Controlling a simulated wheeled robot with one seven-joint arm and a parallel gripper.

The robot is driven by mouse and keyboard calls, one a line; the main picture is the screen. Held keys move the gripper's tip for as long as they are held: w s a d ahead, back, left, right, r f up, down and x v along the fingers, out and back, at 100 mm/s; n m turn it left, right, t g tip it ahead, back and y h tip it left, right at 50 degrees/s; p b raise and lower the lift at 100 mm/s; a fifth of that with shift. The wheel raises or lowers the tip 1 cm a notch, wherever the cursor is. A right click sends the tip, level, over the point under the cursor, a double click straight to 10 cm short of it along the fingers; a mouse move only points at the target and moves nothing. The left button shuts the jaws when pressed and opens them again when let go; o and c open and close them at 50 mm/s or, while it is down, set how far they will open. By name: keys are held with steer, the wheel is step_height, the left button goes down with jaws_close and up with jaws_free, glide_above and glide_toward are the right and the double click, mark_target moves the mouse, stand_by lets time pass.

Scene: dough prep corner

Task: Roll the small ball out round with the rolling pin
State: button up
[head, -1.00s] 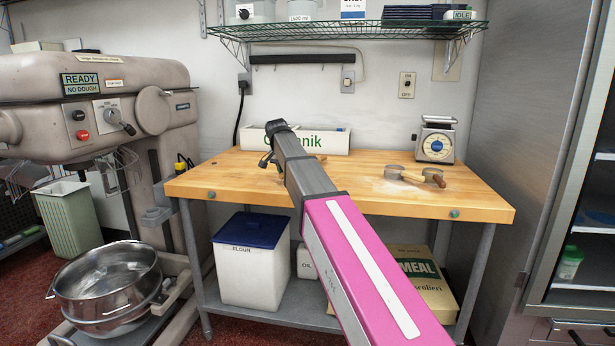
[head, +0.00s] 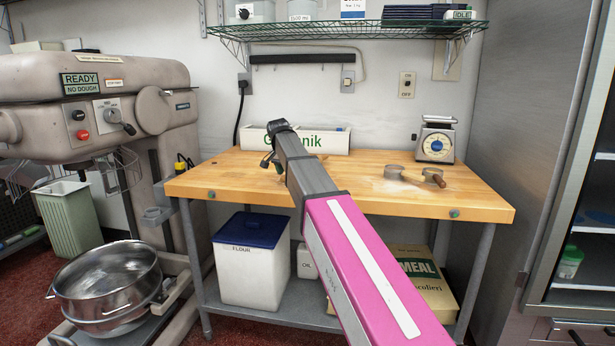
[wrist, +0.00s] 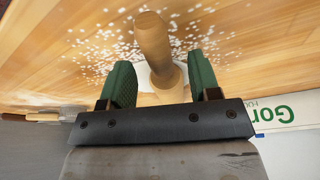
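In the wrist view, the wooden rolling pin (wrist: 153,40) stands between the green fingers of my gripper (wrist: 160,85), its rounded end towards the top of the picture.
A white crate (head: 335,140) stands behind my gripper at the table's back. A scale (head: 436,140) stands at the back right. Grey tools (head: 394,171), one with a wooden handle (head: 439,183), lie at the right.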

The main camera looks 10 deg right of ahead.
steer(key=shift+v, duration=3.05)
